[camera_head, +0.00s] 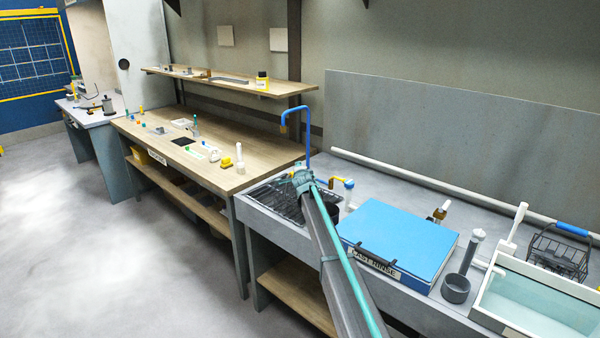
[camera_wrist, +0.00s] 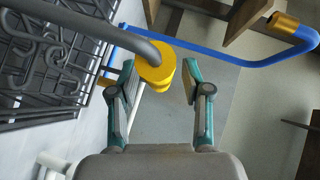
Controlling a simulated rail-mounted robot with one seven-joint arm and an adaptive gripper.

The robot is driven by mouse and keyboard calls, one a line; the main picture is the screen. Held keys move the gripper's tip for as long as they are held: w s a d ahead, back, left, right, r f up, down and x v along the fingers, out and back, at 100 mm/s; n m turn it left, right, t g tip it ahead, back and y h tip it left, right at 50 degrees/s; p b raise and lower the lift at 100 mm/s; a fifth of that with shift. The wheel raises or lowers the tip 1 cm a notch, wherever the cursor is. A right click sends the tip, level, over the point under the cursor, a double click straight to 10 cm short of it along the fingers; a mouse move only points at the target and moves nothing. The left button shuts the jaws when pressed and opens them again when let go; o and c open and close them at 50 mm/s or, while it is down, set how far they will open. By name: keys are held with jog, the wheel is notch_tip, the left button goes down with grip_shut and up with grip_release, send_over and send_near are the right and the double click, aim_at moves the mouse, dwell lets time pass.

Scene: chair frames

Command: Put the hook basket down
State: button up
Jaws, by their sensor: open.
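My gripper (camera_wrist: 159,80) is open, its teal fingertips on either side of a yellow spool-shaped grip (camera_wrist: 156,68). The grip is at the end of a thick dark curved bar (camera_wrist: 105,33), which looks like the hook of the hook basket. Dark wirework (camera_wrist: 40,75) fills the left of the wrist view; I cannot tell which bars belong to the basket. Whether the fingers touch the grip is unclear. In the head view my gripper (camera_head: 303,180) is above the sink area, beside a black wire rack (camera_head: 272,202), and my arm hides part of the spot.
A blue faucet pipe (camera_head: 309,135) rises close to my gripper; its brass-ended spout (camera_wrist: 285,22) crosses the wrist view. A blue case (camera_head: 400,240), a dark cup (camera_head: 455,289), another wire basket (camera_head: 557,255) and a water tank (camera_head: 540,300) stand to the right.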

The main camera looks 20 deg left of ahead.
jog(key=shift+r, duration=0.1)
jog(key=b+v, duration=0.3)
jog(key=v, duration=0.9)
jog(key=shift+r, duration=0.1)
